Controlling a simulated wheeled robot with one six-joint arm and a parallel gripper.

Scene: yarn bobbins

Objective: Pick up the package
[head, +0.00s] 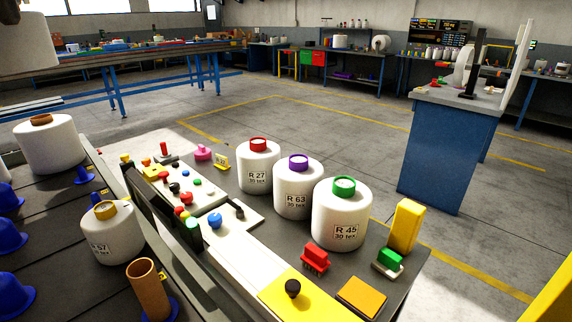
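Several white yarn packages are in the head view. Three stand upright in a row on the dark table: R 27 with a red top (258,168), R 63 with a purple top (298,190) and R 45 with a green top (341,216). One with a yellow top, apparently marked 57 (110,238), stands on the dark surface at left. Another with a brown top (48,146) is behind it. A large white package-like shape (24,42) is cut off at the upper left. The frame does not show which one the task means. My gripper is not in view.
A control panel (180,188) with coloured knobs lies left of the row. A yellow block (405,227), a red connector (315,257) and an orange pad (361,296) are close to R 45. A brown tube (146,288) stands at front left. Open floor lies behind.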

